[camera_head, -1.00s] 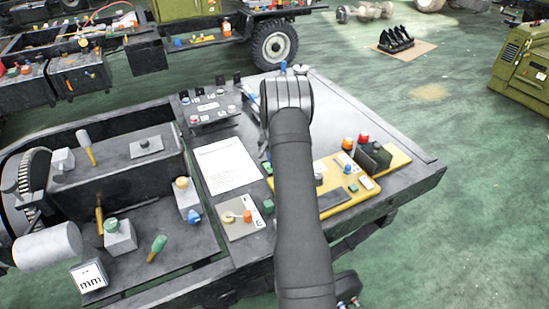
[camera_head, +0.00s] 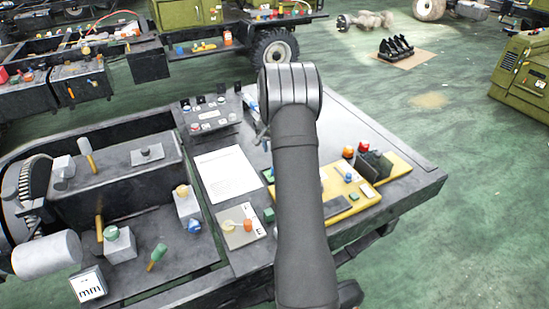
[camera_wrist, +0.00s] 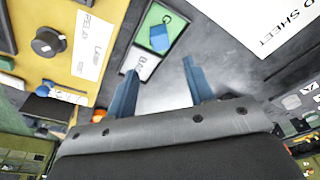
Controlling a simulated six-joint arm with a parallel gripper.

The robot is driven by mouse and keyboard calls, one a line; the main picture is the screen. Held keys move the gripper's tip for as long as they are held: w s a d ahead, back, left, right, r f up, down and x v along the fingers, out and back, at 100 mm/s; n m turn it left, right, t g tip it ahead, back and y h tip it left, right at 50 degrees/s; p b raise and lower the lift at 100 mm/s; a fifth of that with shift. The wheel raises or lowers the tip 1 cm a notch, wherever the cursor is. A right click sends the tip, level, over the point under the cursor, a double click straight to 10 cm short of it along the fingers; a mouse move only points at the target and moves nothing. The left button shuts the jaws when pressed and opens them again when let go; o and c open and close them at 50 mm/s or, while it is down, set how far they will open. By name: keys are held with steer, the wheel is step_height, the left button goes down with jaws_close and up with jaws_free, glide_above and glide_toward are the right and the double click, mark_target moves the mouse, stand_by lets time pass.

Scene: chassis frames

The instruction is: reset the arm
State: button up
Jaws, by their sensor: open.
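My gripper (camera_wrist: 160,78) shows in the wrist view with its two bluish fingers apart and nothing between them. It is above the dark bench top, beside a green square with a blue piece (camera_wrist: 163,36) and a printed label. A yellow board (camera_wrist: 75,15) with a black knob lies left of the fingers there. In the head view my own dark arm reaches over the bench and hides the gripper and part of the bench top.
The bench (camera_head: 405,212) carries a white sheet (camera_head: 228,172), a yellow board (camera_head: 385,187) with coloured knobs, a control box (camera_head: 207,122) and several loose parts at the left. A black rack (camera_head: 395,47) stands on the floor behind.

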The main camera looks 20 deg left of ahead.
steer(key=shift+s+r, duration=0.15)
steer(key=shift+r, duration=0.7)
steer(key=shift+f, duration=0.1)
steer(key=f, duration=0.3)
steer(key=w+f, duration=0.1)
steer(key=f, duration=0.7)
steer(key=shift+w+f, duration=0.2)
steer(key=shift+w, duration=0.3)
steer(key=shift+r, duration=1.75)
steer(key=shift+f, duration=0.1)
